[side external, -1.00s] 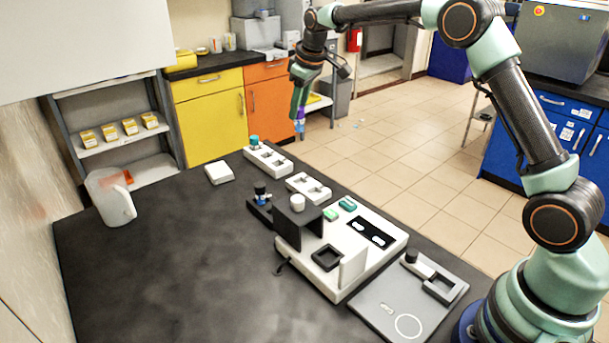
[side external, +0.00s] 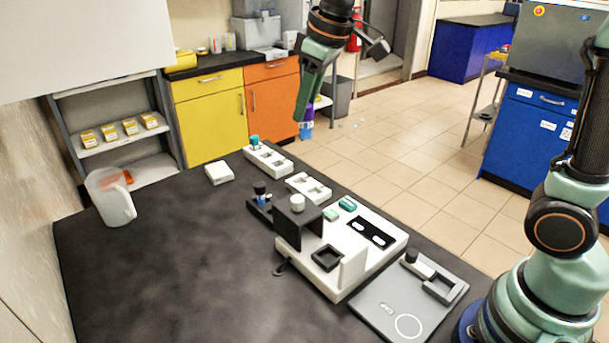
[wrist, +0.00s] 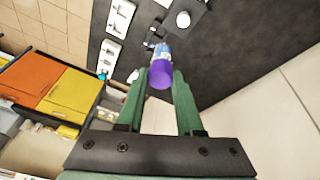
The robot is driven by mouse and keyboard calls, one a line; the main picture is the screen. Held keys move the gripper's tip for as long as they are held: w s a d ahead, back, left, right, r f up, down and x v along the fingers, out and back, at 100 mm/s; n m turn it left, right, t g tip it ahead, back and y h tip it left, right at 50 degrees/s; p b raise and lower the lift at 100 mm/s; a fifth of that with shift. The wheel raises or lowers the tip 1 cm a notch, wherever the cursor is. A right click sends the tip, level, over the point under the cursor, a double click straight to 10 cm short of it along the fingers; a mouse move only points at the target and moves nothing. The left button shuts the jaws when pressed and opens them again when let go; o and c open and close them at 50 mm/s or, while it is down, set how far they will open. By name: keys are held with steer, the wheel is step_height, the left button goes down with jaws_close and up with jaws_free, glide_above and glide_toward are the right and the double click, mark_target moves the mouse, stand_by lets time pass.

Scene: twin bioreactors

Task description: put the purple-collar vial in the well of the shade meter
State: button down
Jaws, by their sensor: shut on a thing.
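The purple-collar vial (side external: 307,129) is held between my gripper's fingertips, clear of the table in the side view. In the wrist view, its purple end (wrist: 160,75) faces the camera and its pale blue body points away. My gripper (side external: 305,118) is shut on it, above and beyond the far table edge in the picture. A white instrument (side external: 375,265) with two display windows carries a black block and a square black-rimmed opening (side external: 327,258); this looks like the shade meter, though I cannot be sure. No vial shows in that opening.
Two white racks (side external: 309,188) stand near the far edge; the farther one holds a teal-capped vial (side external: 254,141). A dark-capped vial (side external: 260,190) stands in a small black holder. A grey plate (side external: 390,310) lies at right, a pitcher (side external: 110,197) at left. The table's left half is mostly clear.

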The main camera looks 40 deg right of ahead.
steer(key=s+a+f, duration=0.2)
steer(key=s+a, duration=0.1)
steer(key=s, duration=0.6)
glide_above(328, 260)
steer(key=shift+n, duration=0.3)
step_height(328, 260, down, 20)
steer(key=shift+r, duration=0.1)
steer(key=c, duration=0.6)
jaws_free()
steer(key=shift+f, duration=0.2)
steer(key=shift+o, duration=0.2)
steer(key=shift+r, duration=0.15)
